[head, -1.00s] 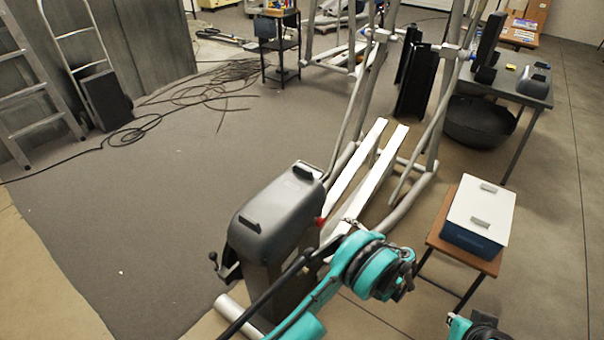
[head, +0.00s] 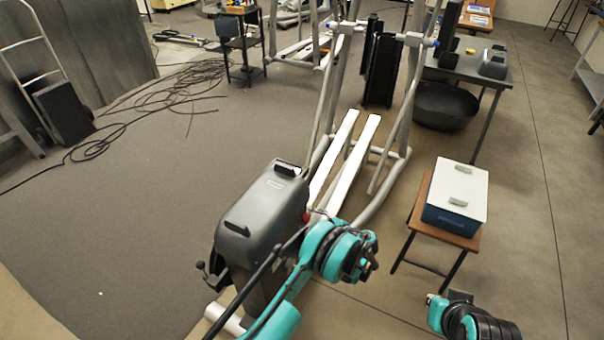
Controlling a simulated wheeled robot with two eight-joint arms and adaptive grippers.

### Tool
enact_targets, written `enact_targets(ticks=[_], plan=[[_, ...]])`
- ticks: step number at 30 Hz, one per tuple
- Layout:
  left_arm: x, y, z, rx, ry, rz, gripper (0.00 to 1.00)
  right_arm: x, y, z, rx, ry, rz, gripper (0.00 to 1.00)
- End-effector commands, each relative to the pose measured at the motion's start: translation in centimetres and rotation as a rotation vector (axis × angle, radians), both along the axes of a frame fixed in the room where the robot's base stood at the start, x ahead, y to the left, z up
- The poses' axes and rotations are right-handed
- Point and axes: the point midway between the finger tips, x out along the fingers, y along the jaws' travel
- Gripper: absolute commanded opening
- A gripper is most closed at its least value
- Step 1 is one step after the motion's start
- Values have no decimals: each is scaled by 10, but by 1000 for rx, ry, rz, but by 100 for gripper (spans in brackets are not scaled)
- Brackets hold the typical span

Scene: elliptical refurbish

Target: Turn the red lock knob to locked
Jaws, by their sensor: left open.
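The red lock knob (head: 306,217) is a small red spot on the side of the grey elliptical housing (head: 262,210), facing the white pedal rails. It is partly hidden, and I cannot read its turned position. My left arm reaches up from the bottom, and its teal wrist covers much of the area right of the knob. My left gripper (head: 317,214) is small and mostly hidden behind that wrist, close beside the knob. It is open; whether it touches the knob is unclear. Part of my right arm shows at the lower right, but its gripper does not show.
A wooden stool (head: 463,238) with a blue, white-lidded box (head: 456,195) stands to the right. The white pedal rails (head: 352,160) and grey frame bars extend behind the housing. Black cables (head: 150,112) lie on the carpet at left.

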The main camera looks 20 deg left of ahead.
Motion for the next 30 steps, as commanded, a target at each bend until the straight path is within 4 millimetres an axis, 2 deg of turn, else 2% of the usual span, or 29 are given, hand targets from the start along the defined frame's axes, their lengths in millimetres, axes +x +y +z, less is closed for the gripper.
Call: enact_targets(ticks=[3,14,26,30], plan=[[9,21,-7,2,10,2,56,0,0,0,0,0,0,0],[11,17,-6,113,591,2,56,0,0,0,0,0,0,0],[-4,-57,28,120,611,-2,56,0,0,29,0,0,0,0],[3,-48,56,58,563,-2,56,0,0,31,0,0,0,0]])
